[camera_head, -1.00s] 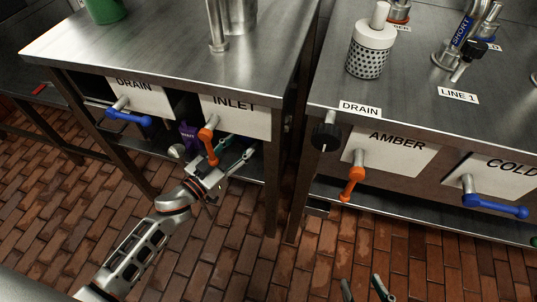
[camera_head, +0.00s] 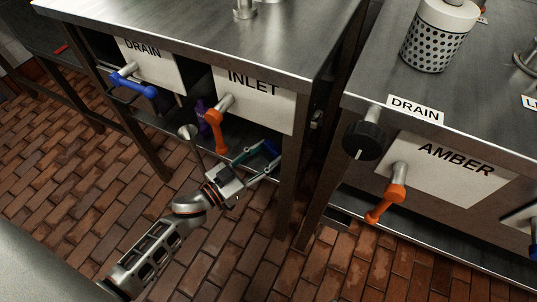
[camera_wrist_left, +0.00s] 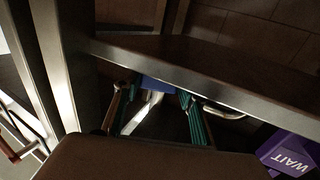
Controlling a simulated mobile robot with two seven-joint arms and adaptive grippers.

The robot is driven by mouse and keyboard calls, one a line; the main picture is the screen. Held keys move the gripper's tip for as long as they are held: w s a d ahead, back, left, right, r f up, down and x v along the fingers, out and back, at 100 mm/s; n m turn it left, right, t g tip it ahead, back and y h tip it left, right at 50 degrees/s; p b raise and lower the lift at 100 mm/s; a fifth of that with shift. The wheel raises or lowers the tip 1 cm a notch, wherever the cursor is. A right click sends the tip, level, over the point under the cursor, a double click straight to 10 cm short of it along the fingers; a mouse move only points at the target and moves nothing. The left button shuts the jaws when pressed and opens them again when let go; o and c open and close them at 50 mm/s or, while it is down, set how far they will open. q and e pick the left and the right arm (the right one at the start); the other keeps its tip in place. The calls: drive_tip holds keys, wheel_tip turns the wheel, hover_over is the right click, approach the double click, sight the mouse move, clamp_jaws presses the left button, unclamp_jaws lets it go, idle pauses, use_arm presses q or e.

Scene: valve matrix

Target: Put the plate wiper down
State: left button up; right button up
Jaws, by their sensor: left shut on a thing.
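My left gripper (camera_head: 262,158) is at the lower shelf under the INLET panel (camera_head: 255,97). Its teal-padded fingers also show in the wrist view (camera_wrist_left: 165,112). They are closed on a small blue thing (camera_wrist_left: 157,84), which I take for the plate wiper; its blue part also shows in the head view (camera_head: 271,147). A pale strip below the blue part shows between the fingers in the wrist view. The rest of the wiper is hidden, and I cannot tell whether it touches the shelf. My right gripper is not in view.
An orange lever (camera_head: 216,128) hangs just above and left of the gripper. A purple thing (camera_wrist_left: 287,152) lettered WAIT is on the shelf side. A table leg (camera_head: 290,180) stands to the right. A grey round-headed thing (camera_head: 187,132) stands left. The brick floor in front is open.

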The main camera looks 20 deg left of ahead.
use_arm(q)
drive_tip(key=shift+f, duration=0.3)
drive_tip(key=o, duration=1.4)
drive_tip(key=shift+o, duration=0.2)
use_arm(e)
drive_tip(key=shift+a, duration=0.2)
use_arm(q)
drive_tip(key=shift+r, duration=0.2)
drive_tip(key=p+v, duration=0.2)
drive_tip(key=v, duration=1)
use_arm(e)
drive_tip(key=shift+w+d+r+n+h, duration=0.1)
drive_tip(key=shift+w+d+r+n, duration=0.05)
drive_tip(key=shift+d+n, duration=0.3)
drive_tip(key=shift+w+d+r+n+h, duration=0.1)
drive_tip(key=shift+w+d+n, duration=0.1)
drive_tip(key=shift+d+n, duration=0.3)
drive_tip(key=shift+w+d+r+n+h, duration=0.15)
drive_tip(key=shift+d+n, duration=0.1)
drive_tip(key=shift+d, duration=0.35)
